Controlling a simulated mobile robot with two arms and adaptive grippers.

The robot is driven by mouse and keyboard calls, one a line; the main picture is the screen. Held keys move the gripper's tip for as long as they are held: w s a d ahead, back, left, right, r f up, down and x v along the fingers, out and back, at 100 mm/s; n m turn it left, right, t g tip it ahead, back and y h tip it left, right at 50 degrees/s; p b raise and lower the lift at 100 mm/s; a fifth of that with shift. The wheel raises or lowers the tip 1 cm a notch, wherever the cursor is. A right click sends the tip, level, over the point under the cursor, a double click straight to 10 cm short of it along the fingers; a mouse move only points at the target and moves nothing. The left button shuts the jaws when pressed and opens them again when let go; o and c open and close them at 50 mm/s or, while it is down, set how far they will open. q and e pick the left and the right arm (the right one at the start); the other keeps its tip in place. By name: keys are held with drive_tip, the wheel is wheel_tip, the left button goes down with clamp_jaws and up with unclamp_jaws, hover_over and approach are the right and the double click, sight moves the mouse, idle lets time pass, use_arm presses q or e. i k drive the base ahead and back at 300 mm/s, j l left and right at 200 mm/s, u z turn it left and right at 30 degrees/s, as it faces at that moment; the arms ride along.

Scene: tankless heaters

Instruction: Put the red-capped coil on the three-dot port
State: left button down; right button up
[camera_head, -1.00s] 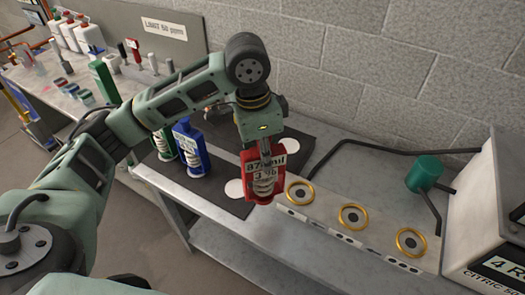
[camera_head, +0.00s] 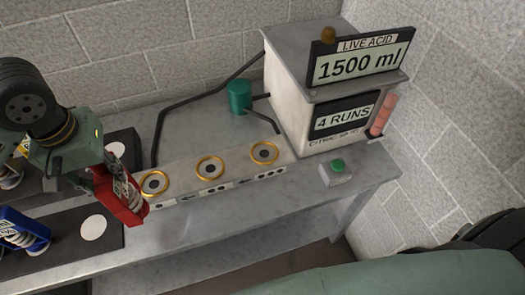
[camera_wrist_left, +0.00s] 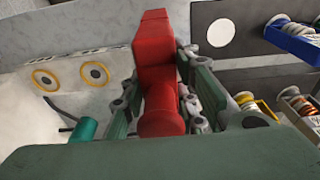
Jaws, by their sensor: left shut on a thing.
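My left gripper (camera_head: 104,176) is shut on the red-capped coil (camera_head: 122,198) and holds it just left of the leftmost port (camera_head: 154,184). In the left wrist view the red body (camera_wrist_left: 157,65) sits between the fingers (camera_wrist_left: 165,100). Three gold-ringed ports stand in a row on a pale strip. The middle port (camera_head: 209,168) and the right port (camera_head: 264,153) are empty. The dark dots in front of the right port look like three. The coil's lower end is apart from the ports. My right gripper is not in view.
A green cylinder (camera_head: 239,96) and dark pipes are behind the ports. A pale machine (camera_head: 291,103) and a green button (camera_head: 338,165) are at the right.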

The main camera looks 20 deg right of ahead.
sight(264, 153)
drive_tip(key=j+z, duration=0.2)
drive_tip(key=z, duration=0.9)
drive_tip(key=i, duration=0.45)
